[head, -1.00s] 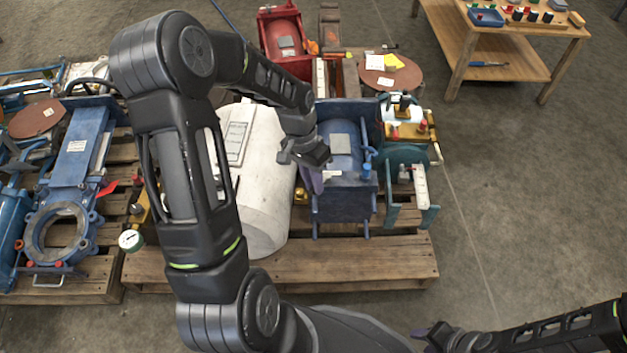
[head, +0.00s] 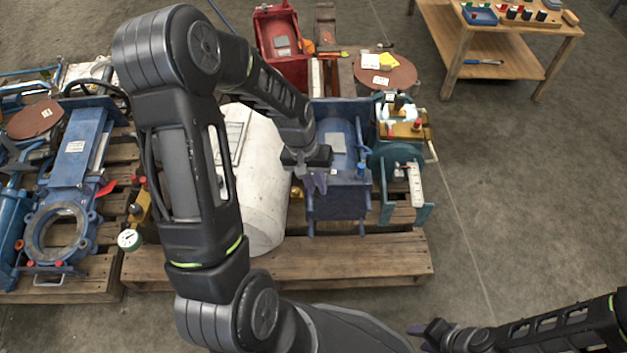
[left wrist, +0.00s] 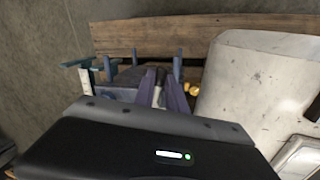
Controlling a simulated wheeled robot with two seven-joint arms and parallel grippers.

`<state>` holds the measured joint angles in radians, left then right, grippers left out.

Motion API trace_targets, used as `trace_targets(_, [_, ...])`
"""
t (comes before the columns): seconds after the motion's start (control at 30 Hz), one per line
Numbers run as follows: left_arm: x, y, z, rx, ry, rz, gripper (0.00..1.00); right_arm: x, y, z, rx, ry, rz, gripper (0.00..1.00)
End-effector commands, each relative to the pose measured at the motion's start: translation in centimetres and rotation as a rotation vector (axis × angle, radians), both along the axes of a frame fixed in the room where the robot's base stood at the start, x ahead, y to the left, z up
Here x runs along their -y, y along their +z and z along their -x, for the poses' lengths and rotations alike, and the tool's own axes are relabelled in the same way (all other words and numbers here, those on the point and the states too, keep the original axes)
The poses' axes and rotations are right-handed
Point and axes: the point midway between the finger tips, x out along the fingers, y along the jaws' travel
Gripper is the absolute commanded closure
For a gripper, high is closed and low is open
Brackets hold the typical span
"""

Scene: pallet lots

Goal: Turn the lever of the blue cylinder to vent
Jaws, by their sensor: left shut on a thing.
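The blue cylinder (head: 340,150) lies in a blue frame on the middle pallet in the head view. Its blue frame also shows in the left wrist view (left wrist: 118,88). My left gripper (head: 314,184) is at the left front of the cylinder, fingers pointing down. In the left wrist view its purple fingers (left wrist: 162,88) are closed around a thin pale piece, which looks like the lever (left wrist: 157,94). A brass fitting (left wrist: 192,90) shows just beside the fingers. The lever's setting cannot be read. My right gripper (head: 428,332) is low at the bottom right, away from the pallet, its jaws unclear.
A big white cylinder (head: 262,190) lies close left of the blue one. A teal unit with brass parts (head: 402,150) stands close on the right. A red machine (head: 280,40) is behind. A wooden bench (head: 500,60) stands back right. The right floor is clear.

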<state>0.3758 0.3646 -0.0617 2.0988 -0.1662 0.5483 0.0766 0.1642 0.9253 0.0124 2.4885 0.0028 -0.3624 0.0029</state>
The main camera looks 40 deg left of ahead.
Motion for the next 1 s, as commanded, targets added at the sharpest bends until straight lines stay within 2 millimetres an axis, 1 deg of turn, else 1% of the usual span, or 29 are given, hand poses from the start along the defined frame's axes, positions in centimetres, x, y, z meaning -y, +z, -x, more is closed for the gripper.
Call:
trace_targets(0.03, [0.13, 0.24, -0.10, 0.002, 0.034, -0.001, 1.00, -0.05, 0.34, 0.06, -0.001, 0.002, -0.001, 0.62])
trace_targets(0.2, [0.37, 0.19, -0.18, 0.000, 0.146, -0.001, 1.00, -0.19, 0.83, 0.19, -0.003, 0.005, -0.003, 0.62])
trace_targets(0.4, [0.60, 0.10, -0.35, 0.001, 0.227, 0.000, 1.00, -0.29, 1.14, 0.30, -0.005, 0.008, -0.005, 0.62])
trace_targets(0.9, [0.66, 0.04, -0.46, 0.002, 0.253, -0.001, 1.00, -0.32, 1.18, 0.33, -0.006, 0.008, -0.005, 0.62])
trace_targets(0.93, [0.66, 0.04, -0.46, 0.002, 0.253, -0.001, 0.82, -0.32, 1.18, 0.33, -0.006, 0.008, -0.005, 0.62])
trace_targets(1.0, [0.67, 0.03, -0.45, 0.002, 0.253, -0.001, 0.76, -0.31, 1.18, 0.33, -0.006, 0.008, -0.005, 0.62])
